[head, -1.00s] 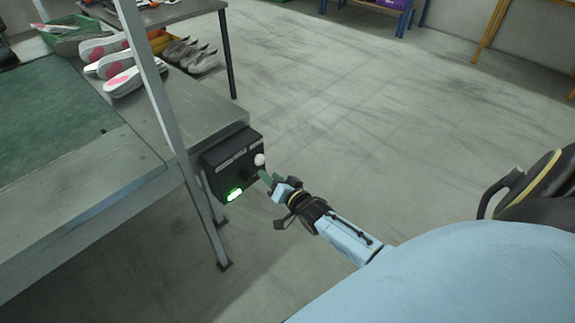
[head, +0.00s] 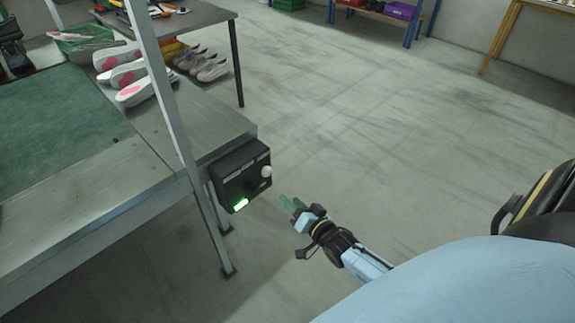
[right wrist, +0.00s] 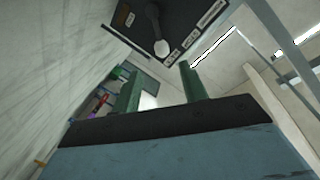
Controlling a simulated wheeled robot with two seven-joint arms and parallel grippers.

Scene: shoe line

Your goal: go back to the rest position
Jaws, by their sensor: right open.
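My right gripper (head: 289,203) is open and empty, with green fingers, in the open space to the right of the black control box (head: 240,176). The box is fixed at the corner of the metal workbench (head: 140,165). My left gripper is out of the head view.
A grey post (head: 168,85) rises at the bench edge. Shoes and pink-marked soles (head: 135,92) lie on the bench, beside a green crate (head: 85,45). A blue rack (head: 385,15) stands at the back. The floor to the right is clear.

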